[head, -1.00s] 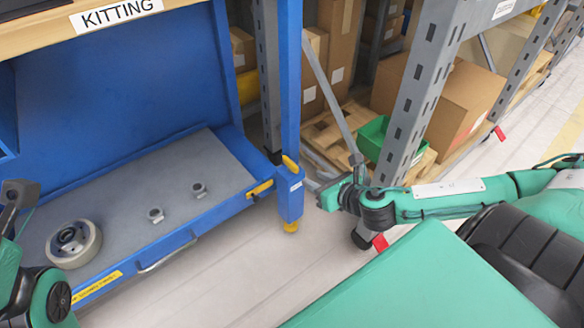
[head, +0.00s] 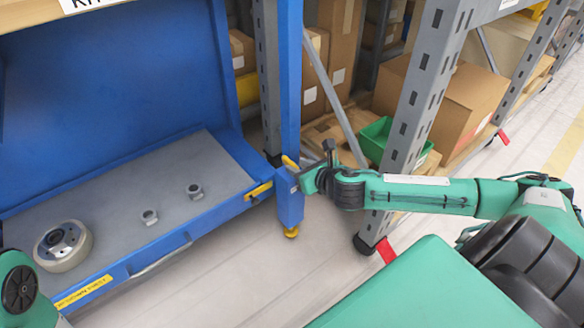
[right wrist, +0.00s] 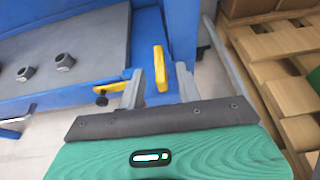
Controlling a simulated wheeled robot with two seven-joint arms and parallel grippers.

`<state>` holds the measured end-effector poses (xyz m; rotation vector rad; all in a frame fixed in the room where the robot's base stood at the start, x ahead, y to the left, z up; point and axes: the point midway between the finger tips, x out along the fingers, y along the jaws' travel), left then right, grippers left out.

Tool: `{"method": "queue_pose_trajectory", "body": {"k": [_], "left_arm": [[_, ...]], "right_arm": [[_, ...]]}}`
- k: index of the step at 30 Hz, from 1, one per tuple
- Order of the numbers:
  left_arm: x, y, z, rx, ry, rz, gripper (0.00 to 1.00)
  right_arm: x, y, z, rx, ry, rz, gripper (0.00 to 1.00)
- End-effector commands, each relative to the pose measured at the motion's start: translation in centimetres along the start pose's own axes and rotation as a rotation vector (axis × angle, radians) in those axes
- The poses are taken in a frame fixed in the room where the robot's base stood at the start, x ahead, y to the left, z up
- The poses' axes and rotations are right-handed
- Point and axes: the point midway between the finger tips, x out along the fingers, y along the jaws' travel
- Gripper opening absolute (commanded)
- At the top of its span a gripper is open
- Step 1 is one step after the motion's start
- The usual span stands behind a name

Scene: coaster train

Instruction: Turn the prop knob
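Only a green link of my left arm shows at the left edge; the left gripper is out of view.
A grey shelf (head: 130,195) holds a wheel (head: 62,246) and two small metal fittings (head: 172,204). A yellow latch (head: 259,189) sits left of the post. A grey rack upright (head: 425,90), a green bin (head: 378,138) and boxes stand to the right.

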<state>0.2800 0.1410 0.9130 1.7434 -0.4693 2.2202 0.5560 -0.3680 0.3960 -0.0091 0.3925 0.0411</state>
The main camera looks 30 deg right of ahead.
Motion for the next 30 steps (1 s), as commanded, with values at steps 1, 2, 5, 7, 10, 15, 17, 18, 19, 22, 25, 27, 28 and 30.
{"method": "queue_pose_trajectory", "body": {"k": [1,2,5,7,10,15,17,18,19,22,25,27,28,30], "left_arm": [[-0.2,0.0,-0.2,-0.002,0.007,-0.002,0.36],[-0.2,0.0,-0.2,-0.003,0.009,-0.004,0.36],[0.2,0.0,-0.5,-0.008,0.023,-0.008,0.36],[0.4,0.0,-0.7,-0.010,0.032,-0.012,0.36],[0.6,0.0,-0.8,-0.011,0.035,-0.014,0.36],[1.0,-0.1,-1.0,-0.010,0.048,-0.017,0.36],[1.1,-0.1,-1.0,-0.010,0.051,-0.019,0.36],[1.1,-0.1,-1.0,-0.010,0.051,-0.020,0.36],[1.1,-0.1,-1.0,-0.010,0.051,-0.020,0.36],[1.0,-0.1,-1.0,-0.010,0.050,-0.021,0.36],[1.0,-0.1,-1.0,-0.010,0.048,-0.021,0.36],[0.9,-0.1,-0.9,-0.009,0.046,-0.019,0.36],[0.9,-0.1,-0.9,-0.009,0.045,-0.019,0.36],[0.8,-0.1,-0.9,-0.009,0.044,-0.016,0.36]], "right_arm": [[0.9,0.0,-0.2,0.003,-0.003,0.000,0.35],[1.3,0.0,-0.2,0.002,-0.003,0.000,0.35],[2.4,0.0,-0.2,0.002,-0.002,0.000,0.35],[3.0,0.0,-0.2,0.001,-0.001,-0.001,0.35],[3.7,0.0,-0.1,0.002,-0.001,0.000,0.35],[4.0,0.0,0.0,0.000,0.000,0.001,0.35],[4.0,0.0,0.0,0.000,0.001,0.001,0.35],[4.0,0.0,0.0,0.000,0.001,0.001,0.35],[4.0,0.0,0.0,0.000,0.001,0.001,0.35],[4.0,0.0,0.0,0.000,0.001,0.001,0.33],[4.0,0.0,0.0,0.000,0.001,0.001,0.13],[4.0,0.0,0.0,0.000,0.001,0.001,0.00],[4.0,0.0,0.0,0.000,0.001,0.001,0.00],[4.0,0.0,0.0,0.000,0.000,0.001,0.00]]}}
